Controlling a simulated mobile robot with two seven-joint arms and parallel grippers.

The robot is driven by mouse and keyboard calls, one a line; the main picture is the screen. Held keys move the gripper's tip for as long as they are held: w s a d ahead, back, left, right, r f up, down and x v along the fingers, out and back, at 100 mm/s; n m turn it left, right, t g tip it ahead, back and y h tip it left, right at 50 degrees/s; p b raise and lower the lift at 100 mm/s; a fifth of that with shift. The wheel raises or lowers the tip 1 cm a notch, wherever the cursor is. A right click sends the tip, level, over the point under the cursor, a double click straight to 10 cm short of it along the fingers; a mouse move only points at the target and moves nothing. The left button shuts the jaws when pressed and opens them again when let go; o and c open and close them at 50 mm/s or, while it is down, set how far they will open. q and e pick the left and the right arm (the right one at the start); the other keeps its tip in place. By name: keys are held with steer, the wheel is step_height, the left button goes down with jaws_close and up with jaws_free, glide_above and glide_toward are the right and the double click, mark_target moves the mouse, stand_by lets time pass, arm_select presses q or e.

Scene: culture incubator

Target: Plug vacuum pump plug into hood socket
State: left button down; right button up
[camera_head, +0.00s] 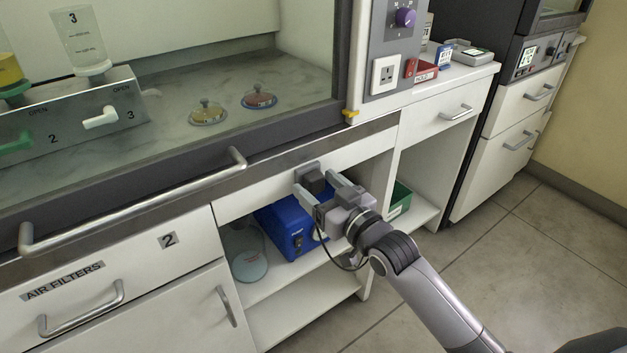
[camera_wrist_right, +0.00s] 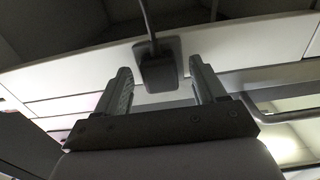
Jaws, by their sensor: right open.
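The dark plug (camera_head: 312,179) sits at the front panel under the hood, on or against a small grey mount there. In the right wrist view the plug (camera_wrist_right: 158,72) has a cable running up from it. My right gripper (camera_head: 322,190) is open, with its fingers on either side of the plug; gaps show between plug and fingers in the wrist view (camera_wrist_right: 162,88). The white hood socket (camera_head: 385,74) is on the grey panel right of the glass and looks empty. The blue box (camera_head: 288,226), likely the vacuum pump, stands on the shelf below. My left gripper is out of view.
A long metal handle (camera_head: 135,203) runs along the hood's front. A green box (camera_head: 400,200) is on the shelf behind my arm. The floor at right is clear.

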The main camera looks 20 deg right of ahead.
steer(key=shift+p, duration=0.3)
stand_by(0.5)
jaws_close()
steer(key=shift+p+v, duration=0.75)
steer(key=shift+v, duration=0.25)
steer(key=shift+p+v, duration=1.25)
steer(key=shift+v, duration=0.8)
steer(key=shift+r, duration=0.2)
